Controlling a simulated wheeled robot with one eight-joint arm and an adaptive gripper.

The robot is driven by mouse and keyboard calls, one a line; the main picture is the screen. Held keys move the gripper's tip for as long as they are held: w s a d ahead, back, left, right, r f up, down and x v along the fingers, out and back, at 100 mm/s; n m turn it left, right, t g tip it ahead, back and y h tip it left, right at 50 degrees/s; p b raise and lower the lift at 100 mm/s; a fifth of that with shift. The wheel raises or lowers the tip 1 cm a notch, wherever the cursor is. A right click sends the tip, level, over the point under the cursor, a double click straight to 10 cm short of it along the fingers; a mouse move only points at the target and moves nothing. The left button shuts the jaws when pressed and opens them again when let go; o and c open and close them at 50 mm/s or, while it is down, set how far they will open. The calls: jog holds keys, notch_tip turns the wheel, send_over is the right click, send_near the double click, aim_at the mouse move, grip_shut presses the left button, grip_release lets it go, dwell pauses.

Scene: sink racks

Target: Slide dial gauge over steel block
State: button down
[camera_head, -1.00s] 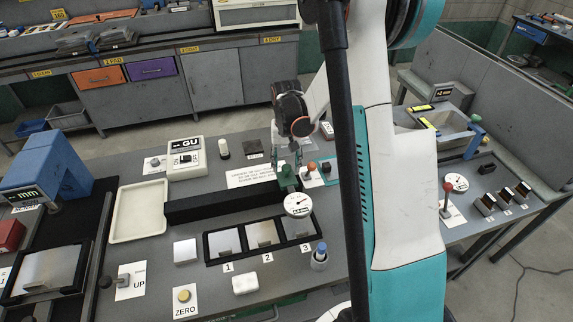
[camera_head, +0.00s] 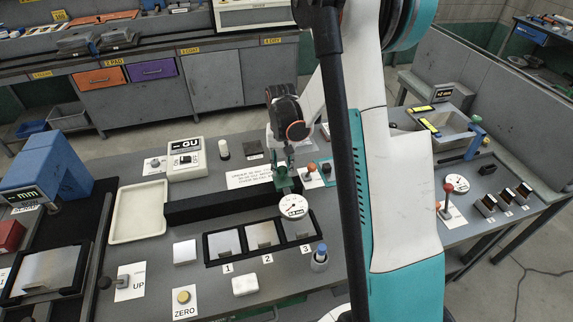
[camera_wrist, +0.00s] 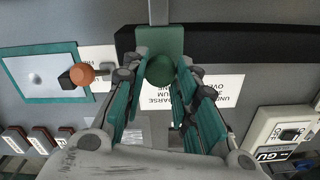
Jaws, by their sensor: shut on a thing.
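The dial gauge (camera_head: 293,206) has a round white face. It hangs over the dark tray with silver steel blocks, near the gap between block 2 (camera_head: 262,234) and block 3 (camera_head: 297,228). Its green carriage (camera_head: 281,182) sits at the black rail, and it also shows in the wrist view (camera_wrist: 125,42) with a round green knob (camera_wrist: 160,70). My gripper (camera_wrist: 160,84) is shut on the green knob, with teal fingers at either side. The dial face is out of the wrist view. Whether the gauge tip touches a block cannot be told.
The black rail (camera_head: 215,207) runs left from the carriage. A white tray (camera_head: 137,226), a GU box (camera_head: 187,160) and an orange-knobbed lever (camera_wrist: 86,74) stand nearby. A blue-capped bottle (camera_head: 320,258) stands in front of block 3. A white block (camera_head: 185,252) lies left of the tray.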

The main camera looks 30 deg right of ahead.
jog(key=w+a+b, duration=0.1)
jog(key=w+a, duration=0.2)
jog(key=a, duration=0.8)
jog(key=w+a+b, duration=0.1)
jog(key=w+a, duration=0.2)
jog(key=a, duration=0.8)
jog(key=w+a+b, duration=0.1)
jog(key=w+a, duration=0.2)
jog(key=a, duration=0.8)
jog(key=shift+w+a+b, duration=0.2)
jog(key=shift+w+b, duration=0.1)
jog(key=shift+b, duration=0.05)
jog(key=shift+a, duration=0.1)
jog(key=shift+r, duration=0.1)
jog(key=c, duration=1.4)
grip_release()
jog(key=shift+w+a, duration=0.1)
jog(key=shift+o, duration=0.6)
jog(key=shift+a, duration=0.1)
notch_tip(320, 180, up, 12)
